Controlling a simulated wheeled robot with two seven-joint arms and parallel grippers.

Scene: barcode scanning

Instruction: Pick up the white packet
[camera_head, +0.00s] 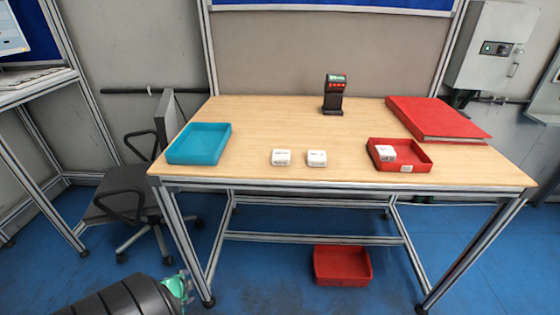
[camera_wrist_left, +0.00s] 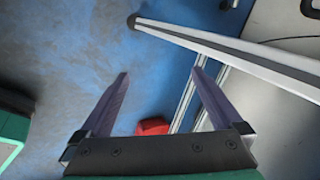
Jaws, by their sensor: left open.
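Two small white packets lie on the bare wooden table (camera_head: 250,115) in the head view, a left one (camera_head: 281,157) and a right one (camera_head: 317,158), with a narrow gap between them. A third white packet (camera_head: 386,153) sits in the red tray (camera_head: 415,165) on the right. My left gripper (camera_wrist_left: 160,85) is open and empty in the left wrist view. It points at the blue floor and the table's frame, away from the packets. In the head view my left arm shows low at the left, below table height. My right gripper is in neither view.
A teal tray (camera_head: 200,143) stands at the table's left end. A black scanner (camera_head: 334,95) stands at the back, and a red binder (camera_head: 437,118) lies back right. A red bin (camera_head: 342,265) is on the floor under the table. A chair (camera_head: 130,190) stands at the left.

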